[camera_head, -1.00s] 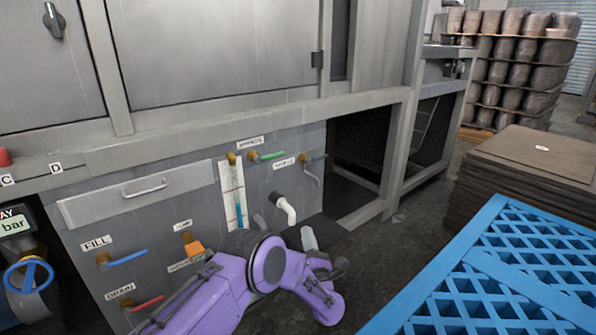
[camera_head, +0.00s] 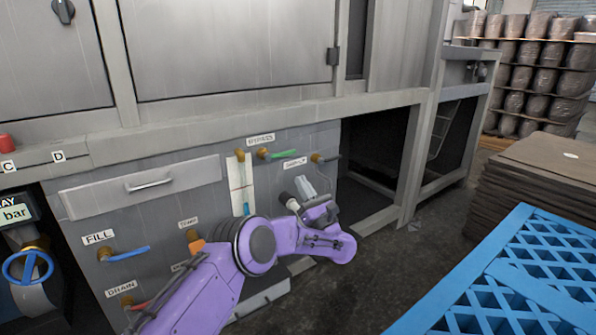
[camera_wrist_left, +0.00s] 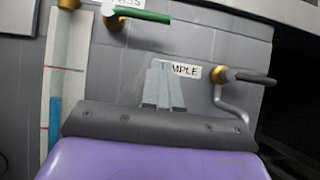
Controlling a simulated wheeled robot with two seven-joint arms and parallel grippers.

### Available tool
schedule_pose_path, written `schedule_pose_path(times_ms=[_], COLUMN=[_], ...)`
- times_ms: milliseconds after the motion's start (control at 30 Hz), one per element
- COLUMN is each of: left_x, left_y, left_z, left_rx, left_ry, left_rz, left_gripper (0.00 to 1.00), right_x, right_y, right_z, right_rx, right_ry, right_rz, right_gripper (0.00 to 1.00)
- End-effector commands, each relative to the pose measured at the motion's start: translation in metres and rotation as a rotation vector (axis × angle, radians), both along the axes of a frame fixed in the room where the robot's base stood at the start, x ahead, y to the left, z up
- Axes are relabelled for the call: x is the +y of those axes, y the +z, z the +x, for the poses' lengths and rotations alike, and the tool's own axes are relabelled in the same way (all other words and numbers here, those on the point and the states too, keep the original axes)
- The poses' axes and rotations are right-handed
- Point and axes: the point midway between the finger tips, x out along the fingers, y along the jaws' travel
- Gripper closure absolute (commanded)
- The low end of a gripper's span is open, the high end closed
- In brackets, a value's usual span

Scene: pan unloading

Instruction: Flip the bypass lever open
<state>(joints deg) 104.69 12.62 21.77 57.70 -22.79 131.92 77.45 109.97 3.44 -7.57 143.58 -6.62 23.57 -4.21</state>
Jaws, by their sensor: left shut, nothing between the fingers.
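The bypass lever (camera_head: 288,153) is a green handle on a brass valve, under the BYPASS label (camera_head: 260,140) on the grey panel. Its handle points right, roughly level. It also shows at the top of the left wrist view (camera_wrist_left: 145,16), where its label is partly cut off. My left gripper (camera_head: 312,183) is shut and empty, below and slightly right of the green handle, apart from it. In the left wrist view its grey fingers (camera_wrist_left: 162,75) point up, overlapping the start of the SAMPLE label (camera_wrist_left: 186,71). My right gripper is not in view.
The sample valve's dark handle (camera_wrist_left: 252,78) and bent spout are close right of the fingers. A sight gauge (camera_head: 240,180) is to the left. Blue fill (camera_head: 128,254) and orange (camera_head: 196,245) handles are lower left.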

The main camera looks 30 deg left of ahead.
Motion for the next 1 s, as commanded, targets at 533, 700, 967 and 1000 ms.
schedule_pose_path(times_ms=[533,700,967,1000], left_x=[0.026,0.026,0.035,0.039], left_y=[0.054,0.054,0.056,0.057], left_z=[0.011,0.011,0.007,0.005], left_rx=[0.001,0.001,-0.023,-0.033], left_ry=[-0.001,-0.001,0.016,0.021], left_rz=[0.0,0.0,-0.009,-0.013], left_gripper=[1.0,1.0,1.0,1.0], right_x=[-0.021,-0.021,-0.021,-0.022], right_y=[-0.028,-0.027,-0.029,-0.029], right_z=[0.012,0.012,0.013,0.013], right_rx=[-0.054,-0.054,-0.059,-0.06], right_ry=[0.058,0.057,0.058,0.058], right_rz=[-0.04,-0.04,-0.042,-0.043], right_gripper=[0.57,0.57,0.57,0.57])
